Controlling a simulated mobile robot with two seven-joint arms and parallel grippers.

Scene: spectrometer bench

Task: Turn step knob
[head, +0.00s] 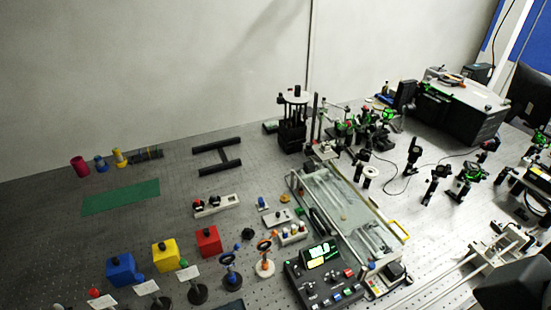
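A dark control box (325,279) with a lit green screen (321,254) sits at the bottom middle of the head view. Its sloped face carries small dark knobs and a few coloured buttons, including a red one. The knobs are too small for me to tell which is the step knob or how it is turned. Neither of my grippers can be made out in the head view, and nothing is seen touching the control box.
A glass-topped frame (342,205) stands behind the box. Red (208,241), yellow (165,255) and blue (121,269) blocks and round stands lie to its left. Optical mounts crowd the right. A large dark shape (515,287) fills the bottom right corner. Bare bench surrounds the green mat (120,197).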

